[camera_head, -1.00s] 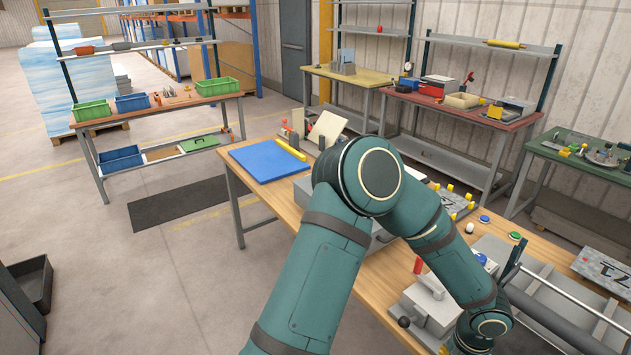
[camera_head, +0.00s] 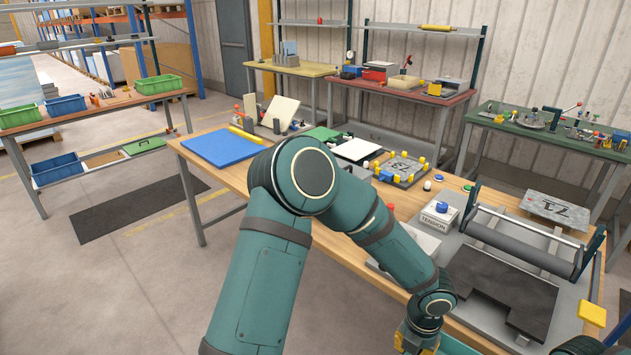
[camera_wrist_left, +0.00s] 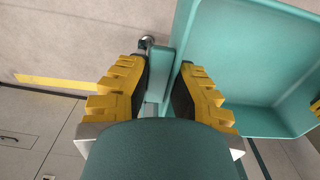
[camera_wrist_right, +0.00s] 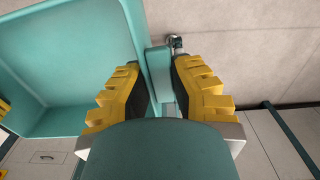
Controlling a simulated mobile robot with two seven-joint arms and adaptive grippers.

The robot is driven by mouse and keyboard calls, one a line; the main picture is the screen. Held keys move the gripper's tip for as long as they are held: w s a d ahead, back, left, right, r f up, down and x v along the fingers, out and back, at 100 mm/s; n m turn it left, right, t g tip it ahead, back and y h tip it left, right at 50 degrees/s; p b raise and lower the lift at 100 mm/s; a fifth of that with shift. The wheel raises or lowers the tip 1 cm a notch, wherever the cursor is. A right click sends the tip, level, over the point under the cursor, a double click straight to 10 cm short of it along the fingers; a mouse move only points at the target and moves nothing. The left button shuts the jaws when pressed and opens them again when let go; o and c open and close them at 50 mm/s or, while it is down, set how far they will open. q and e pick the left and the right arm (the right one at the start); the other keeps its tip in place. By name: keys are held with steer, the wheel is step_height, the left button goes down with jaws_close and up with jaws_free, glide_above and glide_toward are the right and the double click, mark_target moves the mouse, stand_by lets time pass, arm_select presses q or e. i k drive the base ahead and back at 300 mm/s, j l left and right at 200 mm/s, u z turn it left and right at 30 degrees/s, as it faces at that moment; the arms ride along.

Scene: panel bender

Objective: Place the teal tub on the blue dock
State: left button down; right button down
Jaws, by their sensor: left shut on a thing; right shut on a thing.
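The teal tub (camera_wrist_left: 245,55) is empty as far as I see inside it. It also shows in the right wrist view (camera_wrist_right: 72,60), and a small piece of it shows at the bottom edge of the head view (camera_head: 455,347). My left gripper (camera_wrist_left: 163,78) is shut on a raised part at one side of the tub. My right gripper (camera_wrist_right: 158,78) is shut on a similar part at another side. The blue dock (camera_head: 222,147) is a flat blue slab at the far left end of the wooden bench, with nothing on it. Most of the tub is out of the head view.
The wooden bench (camera_head: 232,177) holds a yellow bar (camera_head: 246,134) beside the dock, a plate stand (camera_head: 281,113), a marked plate (camera_head: 403,168), a TENSION box (camera_head: 438,217) and a roller frame (camera_head: 525,240). Open floor lies left of the bench.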

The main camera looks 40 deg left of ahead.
mark_target(222, 145)
steer(key=i+j, duration=0.1)
steer(key=j, duration=4.1)
steer(key=i+z, duration=0.05)
steer(key=i, duration=0.05)
